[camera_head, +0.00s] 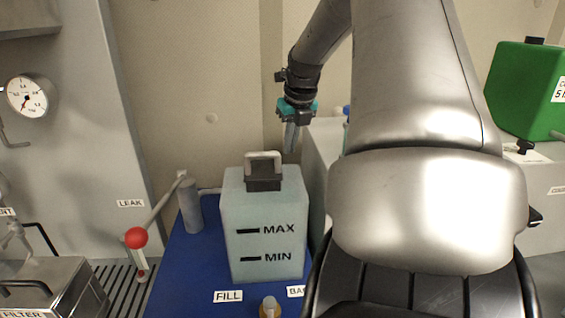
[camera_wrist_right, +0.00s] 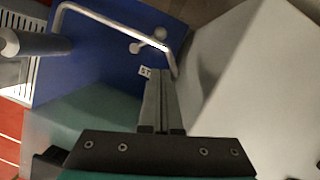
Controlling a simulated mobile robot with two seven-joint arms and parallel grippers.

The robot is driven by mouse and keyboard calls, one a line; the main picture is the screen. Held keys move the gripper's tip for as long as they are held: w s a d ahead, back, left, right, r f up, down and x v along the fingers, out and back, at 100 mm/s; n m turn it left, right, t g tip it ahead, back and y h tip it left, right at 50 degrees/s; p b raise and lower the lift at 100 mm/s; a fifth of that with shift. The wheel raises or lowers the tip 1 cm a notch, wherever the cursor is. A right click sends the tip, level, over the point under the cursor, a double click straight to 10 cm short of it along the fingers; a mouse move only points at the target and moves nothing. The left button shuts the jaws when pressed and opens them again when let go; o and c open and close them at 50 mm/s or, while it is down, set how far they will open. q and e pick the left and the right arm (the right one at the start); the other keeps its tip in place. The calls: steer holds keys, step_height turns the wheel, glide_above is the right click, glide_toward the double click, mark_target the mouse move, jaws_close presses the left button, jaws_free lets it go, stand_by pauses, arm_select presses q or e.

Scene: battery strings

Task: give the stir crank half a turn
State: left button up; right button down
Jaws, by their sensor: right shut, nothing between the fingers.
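In the right wrist view, a small grey crank-like part (camera_wrist_right: 150,40) with rounded ends lies over the blue surface, beside a partly hidden label that begins "ST". I take it for the stir crank. I cannot make it out in the head view, where the tank and my arm block much of that area. My right gripper (camera_head: 290,139) points down behind the tank, its fingers together and empty. In the wrist view, the right gripper's fingers (camera_wrist_right: 161,82) end short of the crank in the picture; no contact shows. My left gripper is not in view.
A translucent tank (camera_head: 263,215) marked MAX and MIN stands on the blue base (camera_head: 185,268). A bent pipe (camera_wrist_right: 110,22) curves around the crank area. A pale box (camera_wrist_right: 262,85) stands close to the right. A red-knobbed lever (camera_head: 136,238) is at the left.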

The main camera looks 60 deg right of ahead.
steer(key=b+x, duration=0.2)
steer(key=x, duration=1.2)
steer(key=shift+w+d+f, duration=0.15)
steer(key=shift+d+f, duration=0.05)
steer(key=shift+f, duration=0.45)
